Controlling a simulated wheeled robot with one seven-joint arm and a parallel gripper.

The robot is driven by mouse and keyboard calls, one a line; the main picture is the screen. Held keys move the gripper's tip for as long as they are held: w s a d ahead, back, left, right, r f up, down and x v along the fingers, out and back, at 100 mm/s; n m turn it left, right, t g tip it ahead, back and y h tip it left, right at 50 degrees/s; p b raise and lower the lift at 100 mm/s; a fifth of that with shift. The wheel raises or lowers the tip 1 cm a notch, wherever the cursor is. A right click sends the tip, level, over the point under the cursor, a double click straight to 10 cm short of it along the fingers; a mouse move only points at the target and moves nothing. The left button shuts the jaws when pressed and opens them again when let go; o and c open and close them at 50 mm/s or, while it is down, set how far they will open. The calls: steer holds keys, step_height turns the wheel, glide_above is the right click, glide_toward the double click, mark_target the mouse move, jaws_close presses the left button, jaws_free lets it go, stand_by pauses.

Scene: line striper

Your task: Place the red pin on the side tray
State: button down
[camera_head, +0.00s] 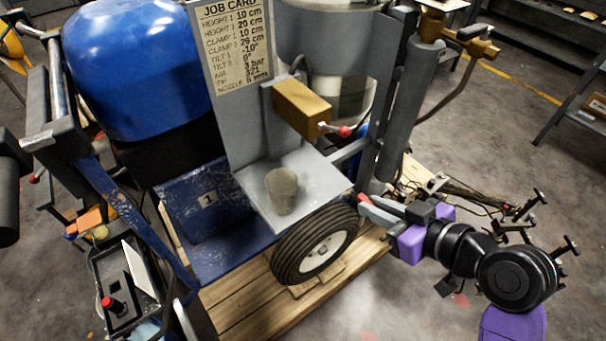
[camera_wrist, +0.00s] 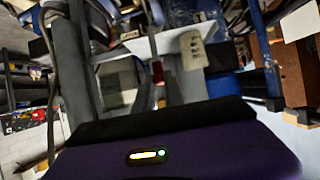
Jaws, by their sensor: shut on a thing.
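My gripper (camera_head: 372,207), with purple and black parts, reaches in from the right in the head view. Its fingers are closed beside the tyre, near the right end of the grey tray. A small red piece (camera_head: 363,197) shows at the fingertips; it appears to be the red pin, mostly hidden by the fingers. A red piece also shows in the wrist view (camera_wrist: 157,72). The flat grey tray (camera_head: 318,177) sticks out from the machine above the wheel, left of my gripper. A grey cup (camera_head: 282,190) stands upright on it.
A brass box (camera_head: 300,108) with a red-tipped lever overhangs the tray. The tyre (camera_head: 290,258) is below it. A grey upright cylinder (camera_head: 400,110) stands behind my gripper. A black tray (camera_head: 145,325) with a red-topped part is at lower left. The grey tray is bare around the cup.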

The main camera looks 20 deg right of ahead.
steer(key=shift+w+a+f+p, duration=0.55)
steer(key=shift+w+a, duration=0.35)
steer(key=shift+w, duration=1.8)
steer(key=shift+w+a+f+p, duration=0.3)
steer(key=shift+w+a+f, duration=0.5)
steer(key=shift+w, duration=1.95)
steer(key=shift+w+a+f+p, duration=0.45)
steer(key=shift+w+a, duration=0.6)
steer(key=shift+w, duration=1.65)
steer(key=shift+f, duration=0.15)
steer(key=c, duration=1.4)
jaws_free()
steer(key=shift+r, duration=0.2)
steer(key=v, duration=1.2)
steer(key=shift+b, duration=0.35)
